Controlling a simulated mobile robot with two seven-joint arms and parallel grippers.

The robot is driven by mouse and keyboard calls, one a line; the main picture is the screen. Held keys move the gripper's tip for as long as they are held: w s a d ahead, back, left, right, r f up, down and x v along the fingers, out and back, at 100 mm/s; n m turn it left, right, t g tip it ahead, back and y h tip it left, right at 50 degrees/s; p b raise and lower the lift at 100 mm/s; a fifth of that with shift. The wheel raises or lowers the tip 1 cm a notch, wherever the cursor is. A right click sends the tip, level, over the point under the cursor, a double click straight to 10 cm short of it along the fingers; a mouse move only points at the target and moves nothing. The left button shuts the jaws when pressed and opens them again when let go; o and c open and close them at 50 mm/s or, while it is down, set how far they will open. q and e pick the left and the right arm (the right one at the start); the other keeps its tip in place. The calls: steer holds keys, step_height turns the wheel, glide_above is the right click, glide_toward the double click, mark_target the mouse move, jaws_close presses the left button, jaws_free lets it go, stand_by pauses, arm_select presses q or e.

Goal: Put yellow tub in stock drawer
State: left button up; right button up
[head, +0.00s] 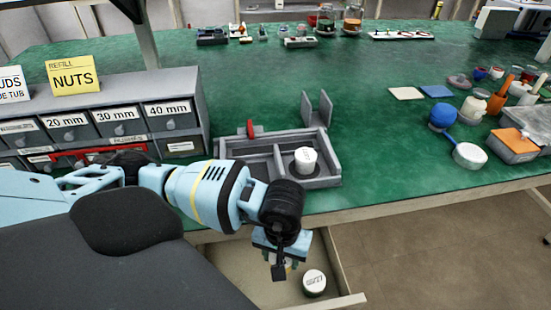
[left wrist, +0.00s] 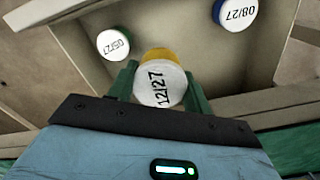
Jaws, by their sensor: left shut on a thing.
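The yellow tub (left wrist: 157,56), with a white lid marked 12/27, is between the fingers of my left gripper (left wrist: 160,80) in the left wrist view. My left gripper (head: 278,262) is shut on it and hangs over the open stock drawer (head: 345,301) below the bench edge. In the head view the gripper mostly hides the tub. The drawer floor holds a green-sided tub (left wrist: 113,44) marked 05/27 and a blue-sided tub (left wrist: 235,14) marked 08/27. One white-lidded tub (head: 314,282) in the drawer shows in the head view. My right gripper is not in view.
A grey divided tray (head: 331,171) with a white-lidded tub (head: 306,159) stands on the green bench (head: 360,150) above the drawer. A grey drawer cabinet (head: 206,110) stands at left. Pots, a white scoop (head: 469,156) and an orange-topped box (head: 513,146) are at right.

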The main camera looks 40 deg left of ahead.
arm_select(q)
steer(key=shift+w+f, duration=0.15)
steer(key=shift+f, duration=0.65)
steer(key=b, duration=0.1)
glide_toward(281, 283)
steer(key=shift+f, duration=2.65)
steer(key=shift+f, duration=0.15)
steer(key=o, duration=1)
step_height(281, 283, up, 12)
steer(key=shift+r+p, duration=0.2)
steer(key=shift+p, duration=0.25)
